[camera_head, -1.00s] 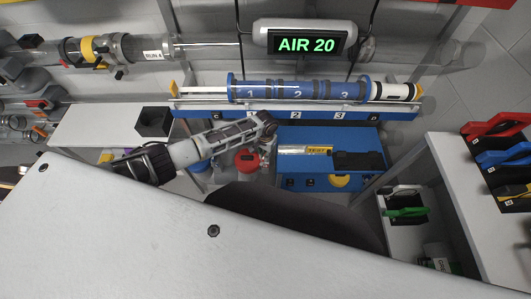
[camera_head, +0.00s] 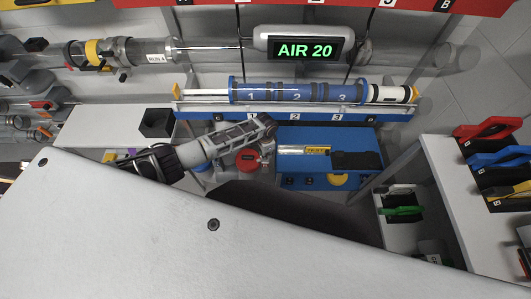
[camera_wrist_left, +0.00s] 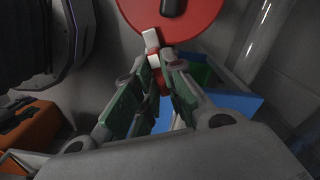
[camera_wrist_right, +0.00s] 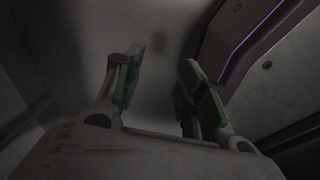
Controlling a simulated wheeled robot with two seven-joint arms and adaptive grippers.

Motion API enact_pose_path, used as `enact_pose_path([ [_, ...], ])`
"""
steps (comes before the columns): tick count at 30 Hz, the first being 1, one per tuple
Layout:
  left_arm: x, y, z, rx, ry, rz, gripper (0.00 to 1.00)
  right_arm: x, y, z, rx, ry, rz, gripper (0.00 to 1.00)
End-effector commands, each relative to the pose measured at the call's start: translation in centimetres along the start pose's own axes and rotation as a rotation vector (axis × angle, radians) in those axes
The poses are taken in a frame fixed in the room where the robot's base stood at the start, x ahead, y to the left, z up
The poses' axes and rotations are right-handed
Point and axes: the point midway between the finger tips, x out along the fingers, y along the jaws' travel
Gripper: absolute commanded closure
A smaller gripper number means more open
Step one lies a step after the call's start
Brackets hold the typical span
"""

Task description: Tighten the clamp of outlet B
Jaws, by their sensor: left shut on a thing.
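My left gripper (camera_wrist_left: 158,88) is shut on a small white and red piece (camera_wrist_left: 153,60), which lies against a red disc (camera_wrist_left: 175,18) in the left wrist view. I cannot tell whether this piece is the clamp of outlet B. In the head view my left arm reaches in from the left, and its gripper (camera_head: 266,152) is beside a red round part (camera_head: 248,160), left of the blue box. The fingertips are too small there to make out. My right gripper (camera_wrist_right: 158,88) is open and empty in the right wrist view, and is out of the head view.
A blue box (camera_head: 302,180) stands below the rail with the blue tube (camera_head: 300,92). A display (camera_head: 305,48) reads AIR 20. Clamped pipes (camera_head: 115,52) are at left. Coloured tools (camera_head: 490,130) hang at right. A pale panel (camera_head: 200,240) covers the foreground.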

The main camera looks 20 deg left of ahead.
Motion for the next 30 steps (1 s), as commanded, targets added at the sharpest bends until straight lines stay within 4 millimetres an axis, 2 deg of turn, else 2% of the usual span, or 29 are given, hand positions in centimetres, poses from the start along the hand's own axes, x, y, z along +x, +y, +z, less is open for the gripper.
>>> enact_pose_path([
  [5,0.0,0.1,0.0,0.129,-0.001,0.001,1.00,-0.4,-0.3,0.5,0.001,-0.008,-0.004,0.60],
  [16,0.0,0.0,0.1,0.357,-0.001,0.001,1.00,-0.9,-2.6,0.2,0.008,-0.005,-0.028,0.60],
  [30,0.0,0.0,0.0,0.446,0.000,0.001,1.00,-1.0,-1.7,0.7,0.004,-0.013,-0.019,0.60],
])
